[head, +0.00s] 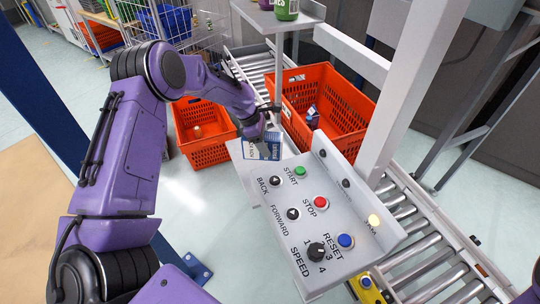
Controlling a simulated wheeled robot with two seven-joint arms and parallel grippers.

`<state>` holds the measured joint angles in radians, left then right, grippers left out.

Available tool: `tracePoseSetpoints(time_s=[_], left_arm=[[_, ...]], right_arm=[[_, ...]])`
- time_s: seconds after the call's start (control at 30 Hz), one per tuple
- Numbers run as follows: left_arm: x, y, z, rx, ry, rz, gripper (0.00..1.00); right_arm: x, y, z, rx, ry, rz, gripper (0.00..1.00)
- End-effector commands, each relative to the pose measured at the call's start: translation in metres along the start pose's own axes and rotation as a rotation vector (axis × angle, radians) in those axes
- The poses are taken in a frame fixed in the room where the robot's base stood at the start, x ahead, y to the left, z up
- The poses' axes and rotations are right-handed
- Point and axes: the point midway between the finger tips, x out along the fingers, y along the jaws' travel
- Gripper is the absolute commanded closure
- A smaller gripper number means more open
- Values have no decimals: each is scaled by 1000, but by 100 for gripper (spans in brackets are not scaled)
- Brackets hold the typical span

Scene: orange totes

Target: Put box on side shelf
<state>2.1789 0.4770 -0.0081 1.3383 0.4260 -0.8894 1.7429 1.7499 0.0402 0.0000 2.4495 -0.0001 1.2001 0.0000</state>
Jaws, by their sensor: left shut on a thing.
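A small blue and white box (272,151) is in my left gripper (262,130), which is shut on it. The gripper points down, and the box hangs just past the far end of the control panel (322,214), over or very near a pale grey flat surface (243,170). I cannot tell whether the box touches this surface. A raised grey shelf (268,20) at the top carries a green jar (286,9) and a purple item. Which of these is the side shelf is not marked. My right gripper is not in view.
One orange tote (340,84) on the roller conveyor (422,232) holds a dark blue box (312,116). Another orange tote (207,154) stands left of it with a small round item inside. A white post (405,90) rises beside the panel. A wire cage (165,22) stands behind.

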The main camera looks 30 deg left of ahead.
Motion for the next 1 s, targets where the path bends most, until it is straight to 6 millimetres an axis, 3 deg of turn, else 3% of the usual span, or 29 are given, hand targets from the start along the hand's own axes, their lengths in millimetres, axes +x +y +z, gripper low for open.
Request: tracePoseSetpoints(time_s=[0.1,0.4,0.8,0.83,0.9,1.0], left_arm=[[25,0,-3,10,0,-6,86],[71,1,-18,15,0,-6,86],[78,1,-24,13,0,-4,86],[77,1,-23,13,0,-4,35],[76,1,-23,13,0,-4,19],[76,1,-24,13,0,-4,19]], right_arm=[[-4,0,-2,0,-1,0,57],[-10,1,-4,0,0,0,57],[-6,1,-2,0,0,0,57],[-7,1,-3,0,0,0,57],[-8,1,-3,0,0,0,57],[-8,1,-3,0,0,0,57]])
